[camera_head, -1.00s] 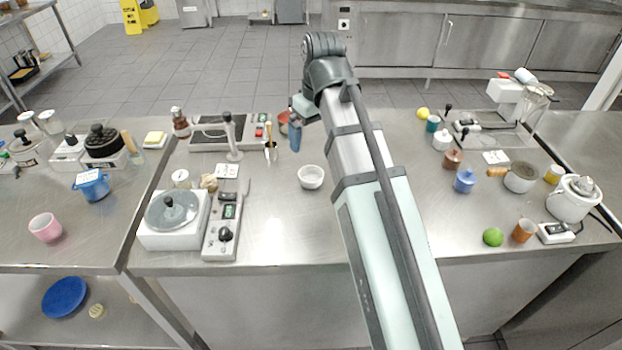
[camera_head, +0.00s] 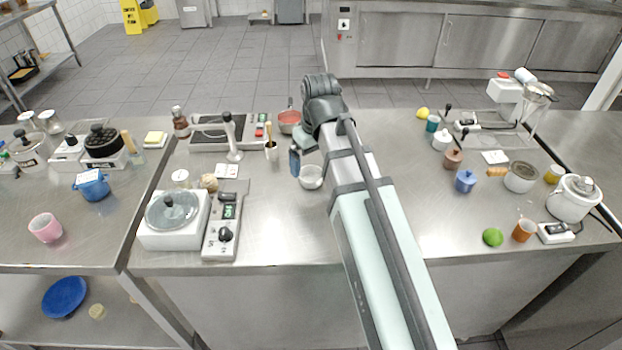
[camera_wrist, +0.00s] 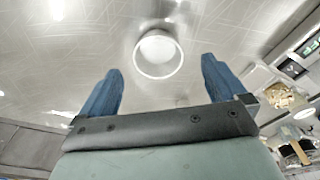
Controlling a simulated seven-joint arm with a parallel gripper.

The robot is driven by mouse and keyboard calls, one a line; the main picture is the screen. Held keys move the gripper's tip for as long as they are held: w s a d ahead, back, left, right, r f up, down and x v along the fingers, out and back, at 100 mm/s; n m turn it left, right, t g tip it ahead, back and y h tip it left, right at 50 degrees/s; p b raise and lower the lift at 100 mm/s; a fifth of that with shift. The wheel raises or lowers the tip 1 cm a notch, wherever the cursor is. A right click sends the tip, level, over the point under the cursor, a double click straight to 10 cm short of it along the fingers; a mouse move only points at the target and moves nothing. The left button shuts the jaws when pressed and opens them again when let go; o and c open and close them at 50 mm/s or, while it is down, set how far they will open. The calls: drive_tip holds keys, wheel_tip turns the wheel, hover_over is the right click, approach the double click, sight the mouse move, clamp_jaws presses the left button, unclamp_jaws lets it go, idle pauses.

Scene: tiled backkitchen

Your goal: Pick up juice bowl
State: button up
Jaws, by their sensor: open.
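A small white bowl (camera_head: 311,177) stands upright on the steel counter, left of my arm, and looks empty. It also shows in the wrist view (camera_wrist: 158,55), beyond my fingertips and roughly centred between them. My gripper (camera_wrist: 161,64) is open, its two blue fingers apart with nothing between them. In the head view my gripper (camera_head: 296,161) hangs just behind and left of the white bowl, apparently above the counter. A reddish bowl (camera_head: 289,122) with a handle-like piece stands farther back. No label shows which one is the juice bowl.
A scale with a glass-lidded pan (camera_head: 172,212) and a grey control unit (camera_head: 222,232) stand to the left. A utensil cup (camera_head: 271,152) and a stand (camera_head: 233,140) are behind left. Canisters and a blue pot (camera_head: 465,181) are right. The counter's front middle is clear.

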sight(311, 172)
drive_tip(key=shift+w+a+f, duration=0.1)
drive_tip(key=shift+w+f, duration=0.15)
drive_tip(key=shift+f, duration=1.05)
drive_tip(key=shift+w+f, duration=0.2)
drive_tip(key=shift+f, duration=1.05)
drive_tip(key=c, duration=1.2)
